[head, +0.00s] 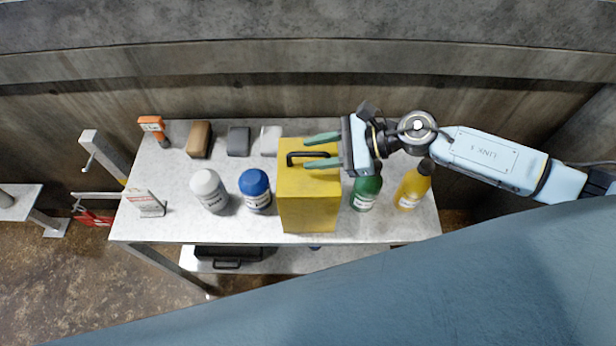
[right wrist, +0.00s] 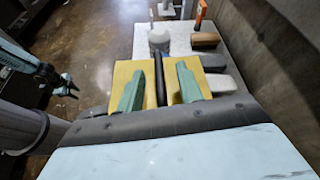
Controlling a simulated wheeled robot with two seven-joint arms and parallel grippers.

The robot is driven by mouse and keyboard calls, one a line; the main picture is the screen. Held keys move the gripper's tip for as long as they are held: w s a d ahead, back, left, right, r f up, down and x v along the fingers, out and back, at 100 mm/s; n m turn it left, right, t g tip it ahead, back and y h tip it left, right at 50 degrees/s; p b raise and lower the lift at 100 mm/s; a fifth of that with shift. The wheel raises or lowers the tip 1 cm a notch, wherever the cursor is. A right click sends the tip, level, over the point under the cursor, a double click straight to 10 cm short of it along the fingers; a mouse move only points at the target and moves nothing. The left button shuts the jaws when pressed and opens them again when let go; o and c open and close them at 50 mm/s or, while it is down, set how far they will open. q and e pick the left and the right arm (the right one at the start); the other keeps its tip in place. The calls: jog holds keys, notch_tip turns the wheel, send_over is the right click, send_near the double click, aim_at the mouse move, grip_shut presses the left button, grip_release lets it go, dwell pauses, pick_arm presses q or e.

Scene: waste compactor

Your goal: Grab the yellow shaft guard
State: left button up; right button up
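The yellow shaft guard (head: 309,205) is a yellow box with a black handle (head: 305,155) on top. It stands upright on the grey table, and its yellow top also shows in the right wrist view (right wrist: 122,78). My right gripper (head: 306,151) is over the top of the guard, its two green fingers apart. In the right wrist view the fingers (right wrist: 160,72) lie on either side of the black handle, with gaps visible. Whether they touch it I cannot tell.
On the table (head: 165,225), a white bottle (head: 209,189) and a blue-capped one (head: 255,189) stand left of the guard; green (head: 366,191) and yellow (head: 412,187) bottles stand right. Small blocks (head: 238,141) and an orange tool (head: 152,127) lie behind. A concrete wall (head: 250,95) closes the back.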

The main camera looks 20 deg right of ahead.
jog(key=shift+w+a+f, duration=0.1)
jog(key=shift+a+f, duration=0.05)
jog(key=shift+a, duration=0.15)
jog(key=shift+c, duration=0.5)
grip_shut()
dwell(0.6)
jog(key=shift+w+r, duration=0.1)
jog(key=shift+r, duration=0.1)
